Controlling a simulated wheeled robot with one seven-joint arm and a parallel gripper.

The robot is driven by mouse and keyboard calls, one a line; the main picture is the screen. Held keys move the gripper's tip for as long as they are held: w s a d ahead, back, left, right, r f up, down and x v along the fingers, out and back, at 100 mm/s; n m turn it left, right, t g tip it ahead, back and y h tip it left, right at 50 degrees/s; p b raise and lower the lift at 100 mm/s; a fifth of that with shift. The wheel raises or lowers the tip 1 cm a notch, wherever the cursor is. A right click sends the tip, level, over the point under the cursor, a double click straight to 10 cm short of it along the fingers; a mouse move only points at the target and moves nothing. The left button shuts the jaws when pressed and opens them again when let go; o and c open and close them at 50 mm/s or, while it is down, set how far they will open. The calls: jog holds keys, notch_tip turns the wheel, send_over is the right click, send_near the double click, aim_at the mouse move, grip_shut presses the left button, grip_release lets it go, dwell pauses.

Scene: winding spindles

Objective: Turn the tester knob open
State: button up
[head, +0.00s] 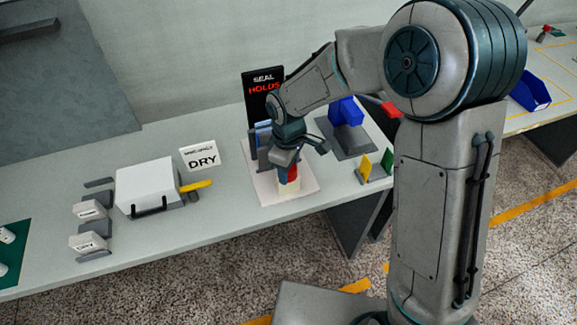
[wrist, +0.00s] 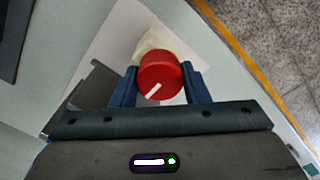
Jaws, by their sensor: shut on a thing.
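The tester knob (wrist: 158,72) is red and round with a white pointer line, seen from above in the wrist view. The pointer slants toward the lower left of that picture. In the head view the knob (head: 291,174) shows as a red patch on a pale round body (head: 289,187). My gripper (wrist: 160,82) has one blue finger on each side of the knob and is shut on it. In the head view my gripper (head: 288,165) comes down on the knob from above and hides part of it.
A black sign reading "SEAL HOLDS" (head: 263,95) stands behind the tester's pale base plate (head: 263,186). Blue blocks (head: 346,111) and yellow and green plates (head: 364,168) stand right.

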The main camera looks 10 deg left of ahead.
jog(key=n+p, duration=0.1)
jog(key=n, duration=0.3)
jog(key=shift+w+r+n, duration=0.1)
jog(key=shift+r+n, duration=0.05)
jog(key=shift+n, duration=0.15)
jog(key=n+p, duration=0.3)
jog(key=n, duration=0.2)
jog(key=shift+r+n, duration=0.1)
jog(key=shift+n, duration=0.2)
jog(key=n+p, duration=0.2)
jog(key=n, duration=0.2)
jog(key=n+p, duration=0.3)
jog(key=n, duration=0.2)
jog(key=n+p, duration=0.3)
jog(key=n, duration=0.1)
jog(key=shift+n, duration=0.3)
jog(key=n+p, duration=0.2)
jog(key=n, duration=0.1)
jog(key=shift+w+n, duration=0.1)
jog(key=shift+n, duration=0.2)
jog(key=n, duration=0.4)
jog(key=shift+n, duration=2.2)
